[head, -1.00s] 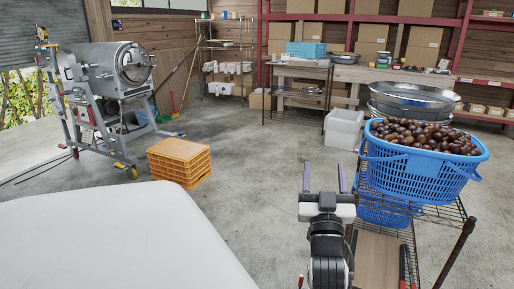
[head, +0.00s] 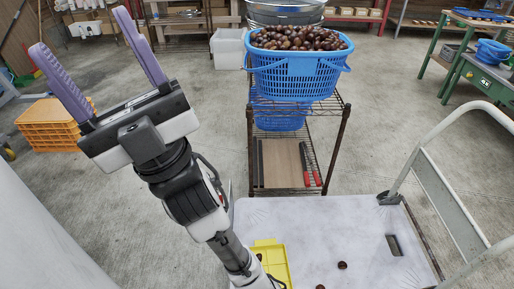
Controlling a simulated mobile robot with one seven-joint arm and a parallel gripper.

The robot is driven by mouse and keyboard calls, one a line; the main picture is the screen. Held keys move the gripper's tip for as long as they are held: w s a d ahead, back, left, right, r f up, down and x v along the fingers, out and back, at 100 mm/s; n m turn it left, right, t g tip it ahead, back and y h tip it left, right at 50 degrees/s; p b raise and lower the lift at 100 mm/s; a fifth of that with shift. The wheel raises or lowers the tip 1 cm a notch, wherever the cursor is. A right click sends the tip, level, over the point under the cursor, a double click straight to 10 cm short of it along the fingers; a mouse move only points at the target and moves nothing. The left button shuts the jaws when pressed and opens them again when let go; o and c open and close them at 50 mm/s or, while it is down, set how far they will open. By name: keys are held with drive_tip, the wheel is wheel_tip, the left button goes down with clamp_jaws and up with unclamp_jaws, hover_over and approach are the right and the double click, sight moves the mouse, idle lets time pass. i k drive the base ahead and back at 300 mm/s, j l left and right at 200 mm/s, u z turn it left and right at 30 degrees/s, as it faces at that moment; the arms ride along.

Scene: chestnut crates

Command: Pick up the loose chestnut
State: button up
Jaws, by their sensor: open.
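Two loose chestnuts lie on the pale flat deck of a hand cart (head: 300,225) at the bottom of the head view. One chestnut (head: 342,265) is fully in view; the other (head: 320,287) is cut by the bottom edge. Many more chestnuts (head: 300,38) fill a blue basket (head: 295,65) on the wire rack. I cannot tell which one is the loose chestnut meant. My gripper (head: 80,55) is raised at the upper left, open and empty, its purple fingers pointing up, well away from the chestnuts.
A yellow tray (head: 272,262) lies on the deck, partly behind my arm. The cart's handle (head: 450,180) rises at the right. The wire rack (head: 340,130) stands behind the deck. Orange crates (head: 48,125) stand at the left, and a green table (head: 480,75) stands at the right.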

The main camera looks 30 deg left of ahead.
sight(342, 265)
drive_tip(key=k+l+u, duration=0.15)
drive_tip(key=k+l, duration=0.25)
drive_tip(key=k, duration=0.2)
drive_tip(key=u, duration=0.45)
drive_tip(key=i+l+u, duration=0.25)
drive_tip(key=l+u, duration=0.25)
drive_tip(key=i+l+u, duration=0.2)
drive_tip(key=l, duration=0.15)
drive_tip(key=i+l, duration=0.1)
drive_tip(key=l, duration=0.3)
drive_tip(key=i+l+u, duration=0.1)
drive_tip(key=l, duration=0.35)
drive_tip(key=i+l, duration=0.15)
drive_tip(key=l, duration=0.3)
drive_tip(key=i+l+u, duration=0.1)
drive_tip(key=l, duration=0.3)
